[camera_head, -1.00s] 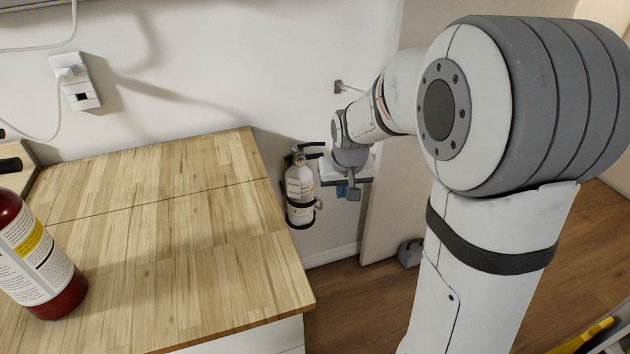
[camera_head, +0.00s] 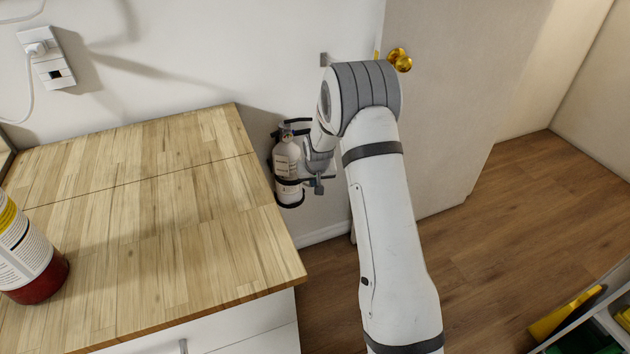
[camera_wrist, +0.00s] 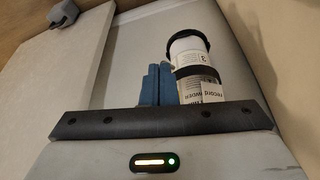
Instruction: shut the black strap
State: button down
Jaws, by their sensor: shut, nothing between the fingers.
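A white fire extinguisher (camera_head: 286,158) with a black top hangs upright on the wall beyond the counter's right end. The black strap (camera_head: 289,183) goes around its lower body; I cannot tell whether its clasp is open or closed. My gripper (camera_head: 319,188) is just right of the extinguisher at about strap height, partly hidden by my wrist. In the wrist view, my blue fingers (camera_wrist: 158,85) are together and empty, left of the extinguisher (camera_wrist: 190,50) and its black strap (camera_wrist: 197,72). I cannot tell whether they touch the strap.
A grey door (camera_head: 440,110) with a brass knob (camera_head: 399,60) stands behind my arm. The wooden floor (camera_head: 500,235) at right is largely clear.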

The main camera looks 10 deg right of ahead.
jog(key=w+f, duration=0.6)
jog(key=f, duration=0.1)
jog(key=shift+w+f, duration=0.25)
jog(key=shift+w, duration=0.15)
jog(key=shift+d, duration=0.15)
